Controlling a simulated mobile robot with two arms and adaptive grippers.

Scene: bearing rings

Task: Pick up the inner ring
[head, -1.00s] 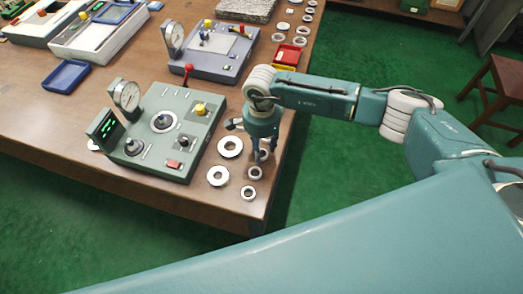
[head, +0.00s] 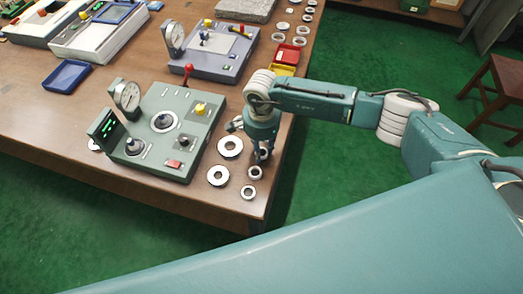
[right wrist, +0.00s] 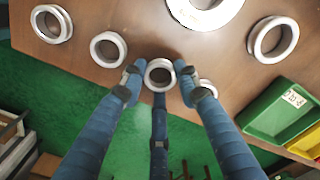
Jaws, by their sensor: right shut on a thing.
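My right gripper (head: 262,156) points down over the near right corner of the table (head: 232,208). In the right wrist view its fingers (right wrist: 166,78) are shut around a small steel inner ring (right wrist: 160,74) near the table edge. The fingers partly hide this ring (head: 264,152) in the head view. I cannot tell whether it touches the tabletop. Two more small rings lie in front of it, one nearer (head: 255,172) and one farther (head: 248,193). My left gripper is not in view.
Two wider flat rings (head: 230,146) (head: 218,176) lie left of the gripper. A green test device (head: 165,130) with a gauge stands further left. Red (head: 287,54) and yellow (head: 284,70) trays stand behind my right arm. Green floor lies beyond the table edge.

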